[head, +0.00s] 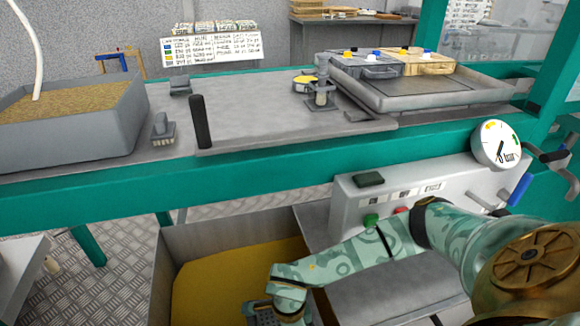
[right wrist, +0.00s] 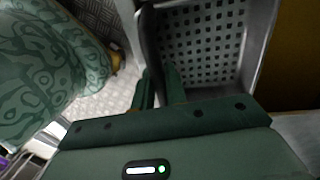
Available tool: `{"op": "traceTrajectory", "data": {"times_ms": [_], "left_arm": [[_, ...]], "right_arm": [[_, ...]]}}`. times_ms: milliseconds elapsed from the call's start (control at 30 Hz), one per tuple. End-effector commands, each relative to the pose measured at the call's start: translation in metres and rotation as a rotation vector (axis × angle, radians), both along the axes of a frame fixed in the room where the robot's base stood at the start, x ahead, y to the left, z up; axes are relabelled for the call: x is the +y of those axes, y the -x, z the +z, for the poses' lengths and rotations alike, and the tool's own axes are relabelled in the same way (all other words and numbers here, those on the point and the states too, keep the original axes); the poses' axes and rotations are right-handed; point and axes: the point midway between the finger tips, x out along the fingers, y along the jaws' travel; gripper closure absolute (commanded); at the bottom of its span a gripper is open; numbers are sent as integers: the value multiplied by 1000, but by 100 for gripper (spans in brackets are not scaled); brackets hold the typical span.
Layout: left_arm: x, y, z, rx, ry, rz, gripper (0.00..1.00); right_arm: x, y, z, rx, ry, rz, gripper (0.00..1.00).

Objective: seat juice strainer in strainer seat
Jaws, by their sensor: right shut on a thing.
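The juice strainer (right wrist: 208,40) is a grey metal pan with a grid of square holes and a dark handle, seen large at the top of the right wrist view. My right gripper (right wrist: 160,85) is shut on its dark handle. In the head view a small piece of the strainer (head: 264,314) shows at the bottom edge beside my right gripper, above the yellow contents of the bin. Most of it is cut off there. I cannot make out the strainer seat for certain. My left gripper is not in view.
A grey-walled bin (head: 205,237) holds a yellow mass below the teal-framed bench. A control box (head: 345,205) with buttons and a round gauge (head: 496,144) stands right of it. On the bench are a grain-filled tub (head: 125,118), a black upright handle (head: 201,122) and a tray (head: 440,102).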

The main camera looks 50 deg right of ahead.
Motion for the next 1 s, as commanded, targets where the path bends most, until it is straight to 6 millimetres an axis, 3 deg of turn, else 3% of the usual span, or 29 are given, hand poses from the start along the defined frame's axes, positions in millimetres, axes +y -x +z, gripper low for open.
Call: {"op": "traceTrajectory", "data": {"times_ms": [700,733,800,1000], "left_arm": [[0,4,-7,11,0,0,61],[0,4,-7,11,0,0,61],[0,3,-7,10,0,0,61],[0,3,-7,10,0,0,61]], "right_arm": [[0,0,-19,1,1,-1,100],[0,0,-18,0,0,-1,81],[0,0,-18,0,0,0,61],[0,0,-18,0,0,0,61]]}}
